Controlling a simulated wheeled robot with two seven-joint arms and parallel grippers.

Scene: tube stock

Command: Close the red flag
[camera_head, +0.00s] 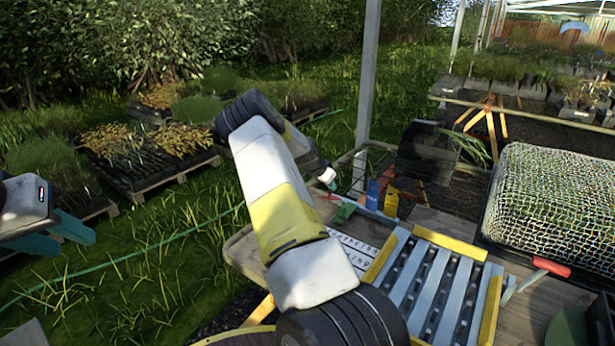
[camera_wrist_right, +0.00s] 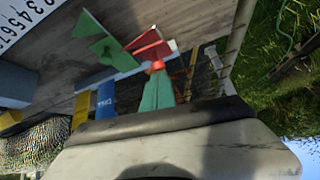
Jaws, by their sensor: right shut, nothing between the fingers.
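The red flag (camera_wrist_right: 148,44) shows in the right wrist view right at the tips of my right gripper (camera_wrist_right: 157,76); whether they touch is unclear. My right gripper's green fingers are together, with nothing between them. In the head view, a small bit of the red flag (camera_head: 331,197) shows just below my right gripper (camera_head: 331,184), whose fingers are mostly hidden there. Green flags (camera_wrist_right: 115,54) stand beside the red one, and one also shows in the head view (camera_head: 344,212). My left gripper (camera_head: 75,246) is open and empty at the far left, away from the bench.
A numbered white board (camera_head: 352,247) and a slatted rack with yellow edges (camera_head: 425,285) lie on the wooden bench. A netted tray (camera_head: 560,205) and a red-handled tool (camera_head: 550,267) are on the right.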

